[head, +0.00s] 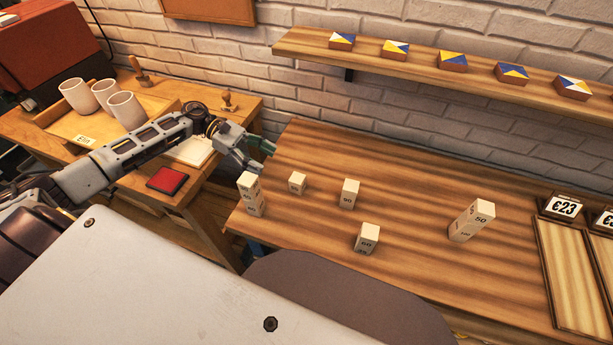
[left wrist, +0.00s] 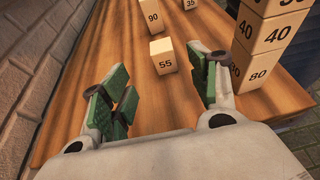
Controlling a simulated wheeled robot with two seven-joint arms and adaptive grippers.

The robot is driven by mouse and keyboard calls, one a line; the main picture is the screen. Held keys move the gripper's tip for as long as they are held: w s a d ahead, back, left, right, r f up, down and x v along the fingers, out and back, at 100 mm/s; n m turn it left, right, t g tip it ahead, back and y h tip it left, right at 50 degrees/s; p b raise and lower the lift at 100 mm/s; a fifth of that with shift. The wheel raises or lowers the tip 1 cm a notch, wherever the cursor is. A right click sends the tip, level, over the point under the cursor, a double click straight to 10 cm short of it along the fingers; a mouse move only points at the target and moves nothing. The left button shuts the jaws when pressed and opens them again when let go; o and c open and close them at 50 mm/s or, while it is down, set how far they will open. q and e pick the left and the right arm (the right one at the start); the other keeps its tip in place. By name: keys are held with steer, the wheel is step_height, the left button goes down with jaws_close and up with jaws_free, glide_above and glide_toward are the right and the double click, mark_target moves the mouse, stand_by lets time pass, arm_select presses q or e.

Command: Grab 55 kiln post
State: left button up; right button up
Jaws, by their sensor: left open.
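The 55 kiln post (head: 298,184) is a small cream block standing alone on the wooden table. In the left wrist view the 55 post (left wrist: 163,57) shows its number, just beyond and between my fingertips. My left gripper (head: 262,156) is at the table's left end, behind and left of the post. Its green-padded fingers (left wrist: 160,86) are spread apart with nothing between them. My right gripper is not in view.
A stack of posts (head: 250,196) stands close by, just right of my right-hand finger in the wrist view (left wrist: 265,45). The 90 post (head: 349,195), another short stack (head: 367,239) and a taller stack (head: 472,221) stand rightward. A brick wall (head: 400,115) runs behind.

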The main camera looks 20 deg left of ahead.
mark_target(298, 183)
arm_select(q)
steer(key=shift+d+f, duration=0.1)
steer(key=shift+f, duration=0.2)
steer(key=shift+d+f, duration=0.1)
steer(key=shift+d, duration=0.3)
steer(key=p+x, duration=0.1)
steer(key=x, duration=0.5)
steer(key=shift+s, duration=0.1)
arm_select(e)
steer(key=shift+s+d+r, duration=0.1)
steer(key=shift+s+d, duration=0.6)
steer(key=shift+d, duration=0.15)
arm_select(q)
steer(key=shift+f, duration=0.1)
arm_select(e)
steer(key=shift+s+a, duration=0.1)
